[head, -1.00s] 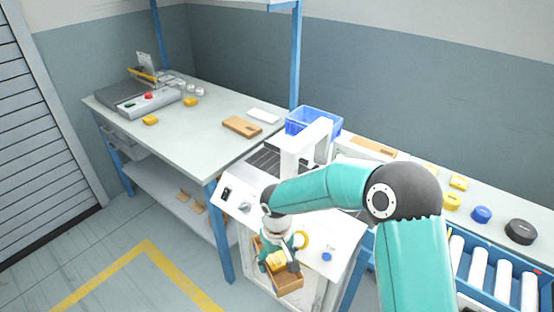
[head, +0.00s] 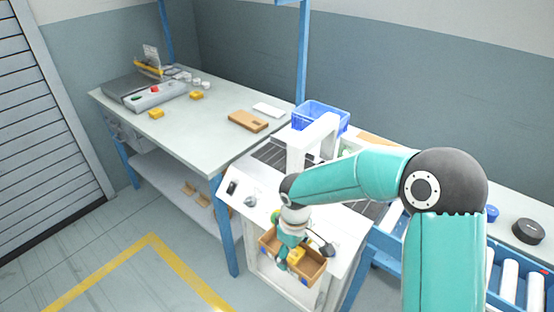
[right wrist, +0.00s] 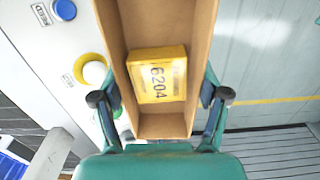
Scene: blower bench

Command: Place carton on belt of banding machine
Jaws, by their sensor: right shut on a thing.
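The carton (head: 310,274) is an open brown box with a yellow box (head: 296,256) inside. My right gripper (head: 291,250) is shut on it, in front of the banding machine's sloped white panel. In the right wrist view the fingers (right wrist: 160,98) grip the carton's (right wrist: 202,40) two long sides, and the yellow box (right wrist: 158,75) reads 6204. The banding machine's white arch (head: 312,140) stands behind my arm. A dark part of its belt (head: 271,153) shows left of the arch; my arm hides some of the machine. My left gripper is not in view.
The panel carries buttons, with a blue button (right wrist: 64,9) and a yellow ring (right wrist: 92,70) close beside the carton. A blue bin (head: 322,114) stands behind the arch. A workbench (head: 205,130) is on the left, a roller conveyor (head: 508,282) on the right.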

